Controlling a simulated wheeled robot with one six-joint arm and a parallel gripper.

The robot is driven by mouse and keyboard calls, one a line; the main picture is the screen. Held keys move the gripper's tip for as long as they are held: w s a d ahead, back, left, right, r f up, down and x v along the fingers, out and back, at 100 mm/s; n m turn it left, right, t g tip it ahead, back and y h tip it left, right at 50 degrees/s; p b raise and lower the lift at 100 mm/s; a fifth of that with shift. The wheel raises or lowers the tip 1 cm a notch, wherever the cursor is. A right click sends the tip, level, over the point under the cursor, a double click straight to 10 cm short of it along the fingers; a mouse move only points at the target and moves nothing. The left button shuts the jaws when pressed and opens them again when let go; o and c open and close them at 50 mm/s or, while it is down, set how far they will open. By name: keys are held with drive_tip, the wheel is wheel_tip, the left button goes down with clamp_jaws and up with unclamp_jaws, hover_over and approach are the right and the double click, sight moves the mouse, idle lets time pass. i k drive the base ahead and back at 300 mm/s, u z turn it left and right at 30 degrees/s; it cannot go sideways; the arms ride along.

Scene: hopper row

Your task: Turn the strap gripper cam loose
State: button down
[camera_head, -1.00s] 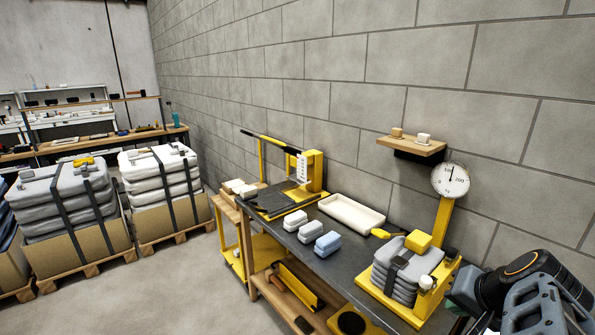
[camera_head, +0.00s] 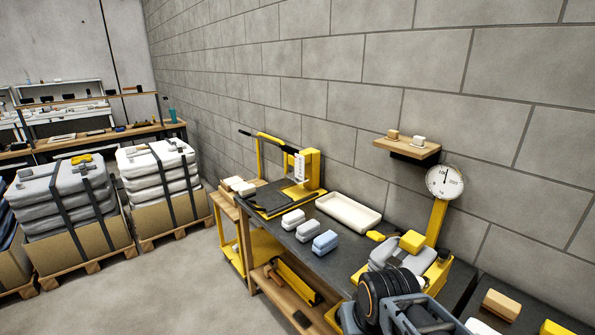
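A stack of grey bags (camera_head: 383,252) sits on a yellow dial scale at the bench's right end. A yellow block (camera_head: 411,242) lies on top of the stack. My arm's dark wrist and blue-grey parts now cover the front and lower part of the stack, including where its black strap and buckle were. A small yellow piece (camera_head: 376,236) is beside the stack on the left. Another yellow piece (camera_head: 82,158) rests on a strapped grey bag pile (camera_head: 60,190) at far left. I cannot make out my gripper's fingers or identify the cam with certainty.
A cream tray (camera_head: 348,212) and several small blocks, one of them blue (camera_head: 326,242), lie on the dark bench. The scale dial (camera_head: 445,182) and a wall shelf (camera_head: 407,147) stand behind. A tan block (camera_head: 501,306) is at lower right.

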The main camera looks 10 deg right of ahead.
sight(444, 254)
drive_tip(key=z, duration=1.85)
drive_tip(key=k, duration=0.8)
drive_tip(key=u, duration=0.55)
drive_tip(key=i, duration=1)
